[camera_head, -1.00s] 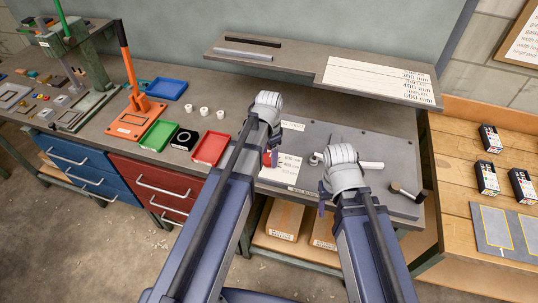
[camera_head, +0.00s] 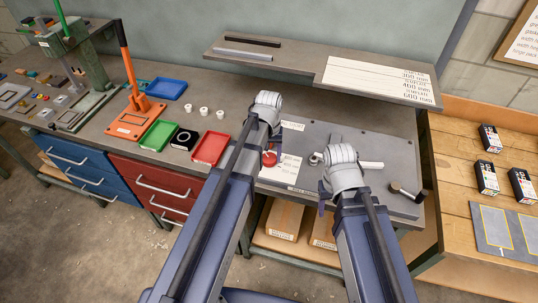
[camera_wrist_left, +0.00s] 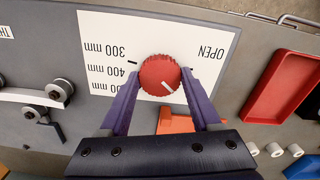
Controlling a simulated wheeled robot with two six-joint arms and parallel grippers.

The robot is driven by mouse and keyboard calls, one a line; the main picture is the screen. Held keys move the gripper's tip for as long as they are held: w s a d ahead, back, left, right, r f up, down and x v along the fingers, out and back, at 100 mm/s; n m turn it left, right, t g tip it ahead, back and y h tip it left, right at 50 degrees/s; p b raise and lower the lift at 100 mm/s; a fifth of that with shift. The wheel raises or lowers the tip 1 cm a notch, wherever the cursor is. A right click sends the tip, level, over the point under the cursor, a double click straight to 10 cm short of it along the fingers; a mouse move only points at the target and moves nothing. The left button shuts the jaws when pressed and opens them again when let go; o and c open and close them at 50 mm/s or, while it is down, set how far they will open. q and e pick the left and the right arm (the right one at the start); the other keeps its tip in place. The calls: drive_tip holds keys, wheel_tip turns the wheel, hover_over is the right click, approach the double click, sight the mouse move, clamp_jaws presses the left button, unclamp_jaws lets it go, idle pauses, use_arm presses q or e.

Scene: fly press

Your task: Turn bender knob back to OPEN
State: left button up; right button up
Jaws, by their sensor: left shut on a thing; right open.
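The red round bender knob (camera_wrist_left: 159,75) sits on a white scale plate (camera_wrist_left: 100,24) marked OPEN at the right and 300 mm, 400 mm and a partly covered line at the left. Its white pointer line points to the lower right in the left wrist view, away from the word OPEN. My left gripper (camera_wrist_left: 161,79) is shut on the knob, one purple finger on each side. In the head view the knob (camera_head: 269,159) shows partly behind my left wrist. My right gripper (camera_head: 325,192) is open over the bender's grey plate, its fingers mostly hidden by its wrist.
The grey bender plate (camera_head: 390,150) carries rollers and a dark-ended handle (camera_head: 408,191) at the right. A red tray (camera_head: 211,148), a green tray (camera_head: 158,134) and several white rings stand left of my left arm. A shelf (camera_head: 300,62) overhangs the bench behind.

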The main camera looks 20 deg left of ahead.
sight(269, 157)
use_arm(q)
drive_tip(key=n, duration=0.5)
drive_tip(key=shift+n, duration=2.4)
drive_tip(key=o, duration=1.4)
drive_tip(key=shift+c, duration=0.2)
drive_tip(key=shift+r, duration=0.1)
wheel_tip(269, 157, up, 8)
drive_tip(key=p, duration=0.8)
drive_tip(key=shift+f, duration=0.2)
